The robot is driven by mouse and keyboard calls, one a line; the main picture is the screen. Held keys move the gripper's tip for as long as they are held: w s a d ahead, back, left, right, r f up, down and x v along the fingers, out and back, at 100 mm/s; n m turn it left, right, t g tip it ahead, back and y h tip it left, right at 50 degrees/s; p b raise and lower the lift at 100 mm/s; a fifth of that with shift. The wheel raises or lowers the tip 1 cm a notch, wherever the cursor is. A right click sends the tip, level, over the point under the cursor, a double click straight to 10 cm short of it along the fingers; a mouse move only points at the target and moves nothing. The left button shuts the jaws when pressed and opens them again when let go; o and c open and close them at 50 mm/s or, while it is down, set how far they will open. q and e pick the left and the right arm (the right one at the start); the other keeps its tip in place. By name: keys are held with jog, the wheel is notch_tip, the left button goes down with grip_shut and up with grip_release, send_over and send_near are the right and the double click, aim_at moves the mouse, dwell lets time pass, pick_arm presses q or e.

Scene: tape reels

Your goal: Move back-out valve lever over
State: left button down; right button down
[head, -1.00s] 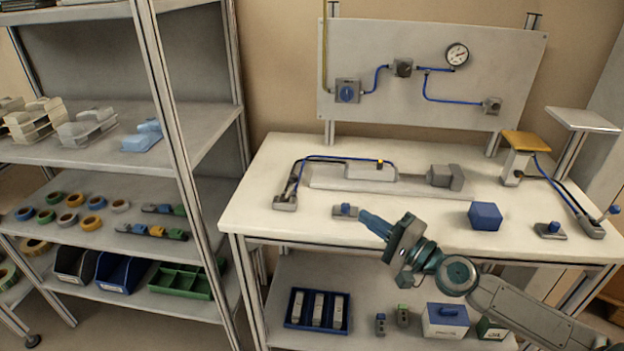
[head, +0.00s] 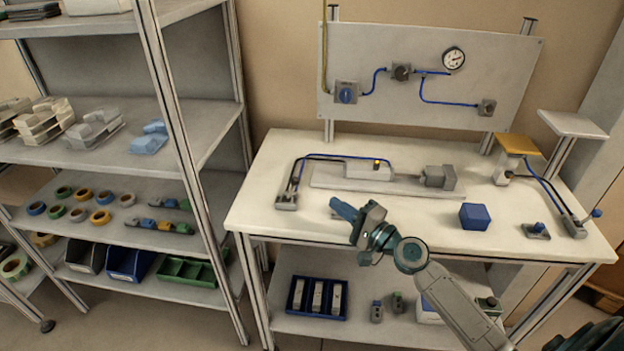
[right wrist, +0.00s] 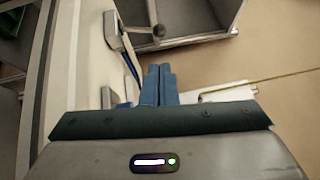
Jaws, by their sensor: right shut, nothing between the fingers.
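A grey valve (head: 286,201) with a thin upright lever (head: 296,178) stands at the left end of the white bench, with a hose beside it. In the right wrist view the lever shows as a rod with a dark ball knob (right wrist: 158,31), and the valve body (right wrist: 112,30) is left of it. A second valve (head: 574,227) with a blue-knobbed lever (head: 596,213) stands at the bench's right end. The frames do not label either valve. My right gripper (head: 334,203) is shut and empty, right of the left valve and apart from its lever; its blue fingers (right wrist: 159,70) are together. My left gripper is out of view.
A grey cylinder fixture (head: 370,170) lies behind my right gripper. A blue cube (head: 474,216) and a blue-button block (head: 536,230) are to the right. A gauge panel (head: 430,110) stands behind the bench (head: 262,215). A shelf rack (head: 185,150) stands left.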

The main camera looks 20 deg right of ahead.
aim_at(292, 189)
jog(key=p+x, duration=0.3)
jog(key=x, duration=0.6)
